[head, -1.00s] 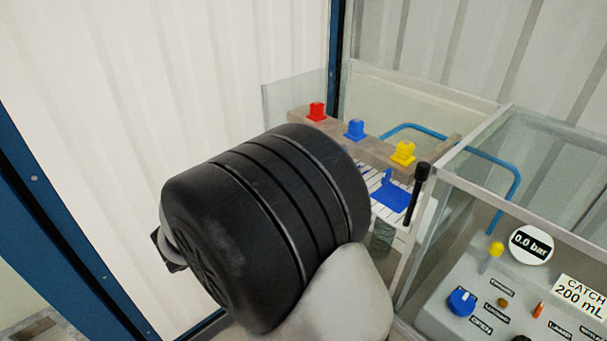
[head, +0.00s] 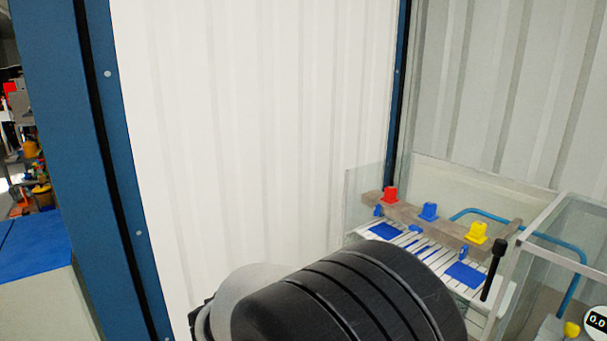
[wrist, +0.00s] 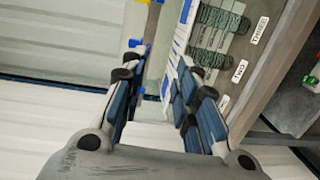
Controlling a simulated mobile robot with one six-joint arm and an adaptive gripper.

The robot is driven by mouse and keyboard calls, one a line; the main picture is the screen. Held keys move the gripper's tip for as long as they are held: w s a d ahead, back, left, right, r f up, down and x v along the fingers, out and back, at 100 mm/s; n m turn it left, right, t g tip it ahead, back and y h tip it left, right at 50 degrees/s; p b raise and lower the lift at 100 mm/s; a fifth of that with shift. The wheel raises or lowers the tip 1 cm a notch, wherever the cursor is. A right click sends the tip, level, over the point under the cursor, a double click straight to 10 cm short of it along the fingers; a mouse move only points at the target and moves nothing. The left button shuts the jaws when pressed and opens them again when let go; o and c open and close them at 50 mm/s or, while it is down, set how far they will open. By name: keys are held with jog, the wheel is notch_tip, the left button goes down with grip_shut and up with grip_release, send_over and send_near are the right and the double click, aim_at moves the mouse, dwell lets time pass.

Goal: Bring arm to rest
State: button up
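My arm shows in the head view as a black, ribbed joint housing (head: 345,300) at the bottom middle, with a grey link at its left. My gripper is outside the head view. In the wrist view my gripper (wrist: 162,62) has its two blue and black fingers apart, with a clear gap between them and nothing held. Beyond and to the right of the fingers is a panel (wrist: 238,55) with green coils and labels reading TWO and THREE. I cannot tell how far the fingertips are from it.
A bench with red (head: 390,193), blue (head: 428,211) and yellow (head: 477,232) knobs on a brown beam stands at the right behind clear panels (head: 550,225). A black-handled lever (head: 493,268) stands at its front. A white wall (head: 260,130) and blue post (head: 85,170) are left.

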jog(key=s+d+f+m+g+y, duration=0.25)
jog(key=s+d+g+y, duration=0.35)
jog(key=s+d, duration=0.75)
jog(key=s+a+f+m+t+y, duration=0.1)
jog(key=s+a+y, duration=0.5)
jog(key=s, duration=0.6)
jog(key=m+t+y, duration=0.1)
jog(key=m+y, duration=0.1)
jog(key=shift+f+m+y, duration=0.3)
jog(key=shift+m, duration=0.05)
